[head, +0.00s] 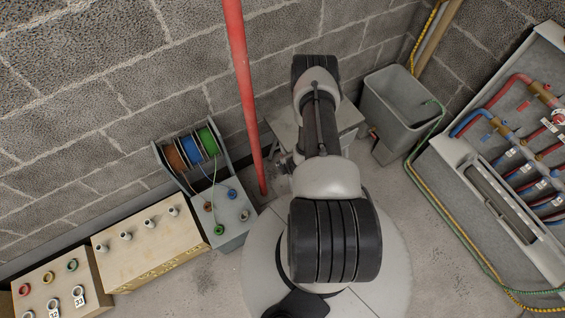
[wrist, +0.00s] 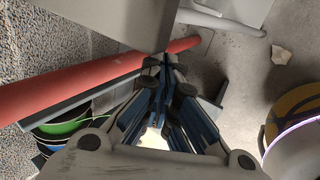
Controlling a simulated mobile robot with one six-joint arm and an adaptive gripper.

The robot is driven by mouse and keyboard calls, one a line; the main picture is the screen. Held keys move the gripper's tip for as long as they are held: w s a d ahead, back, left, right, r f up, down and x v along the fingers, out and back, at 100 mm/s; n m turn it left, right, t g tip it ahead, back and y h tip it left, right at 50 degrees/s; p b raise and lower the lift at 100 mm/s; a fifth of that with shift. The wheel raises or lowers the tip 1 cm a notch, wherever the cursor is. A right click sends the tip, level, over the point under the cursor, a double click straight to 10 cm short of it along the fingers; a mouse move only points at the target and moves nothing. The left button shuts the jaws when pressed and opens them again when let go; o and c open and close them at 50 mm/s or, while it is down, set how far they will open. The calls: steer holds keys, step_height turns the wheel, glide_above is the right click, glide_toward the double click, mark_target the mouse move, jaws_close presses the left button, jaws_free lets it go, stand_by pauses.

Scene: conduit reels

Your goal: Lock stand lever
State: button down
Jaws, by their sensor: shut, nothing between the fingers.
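The reel stand (head: 211,130) stands at left of centre in the head view, against the block wall. It holds a brown, a blue and a green reel (head: 207,141). In the wrist view, green and blue round rims (wrist: 62,128) show at the lower left, probably the same reels. I cannot make out the stand's lever in either view. My gripper (wrist: 165,68) is shut and empty, pointing away from the wrist camera. My arm hides the gripper in the head view.
The red pole (head: 244,90) rises close to the stand. Wooden boxes (head: 150,242) with fittings line the left wall. A grey bin (head: 403,108) and a pipe cabinet (head: 500,150) stand right.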

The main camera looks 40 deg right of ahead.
steer(key=shift+t, duration=0.7)
steer(key=shift+s+a+f+b, duration=0.1)
steer(key=shift+s+f+b, duration=0.25)
steer(key=shift+f, duration=0.35)
steer(key=shift+s+a+f+b, duration=0.1)
steer(key=shift+s+f+b, duration=0.1)
steer(key=shift+f+b, duration=0.35)
steer(key=shift+s+f+b, duration=0.25)
steer(key=shift+f+b, duration=0.05)
steer(key=shift+f, duration=0.5)
steer(key=shift+r+p, duration=0.7)
steer(key=shift+r, duration=0.1)
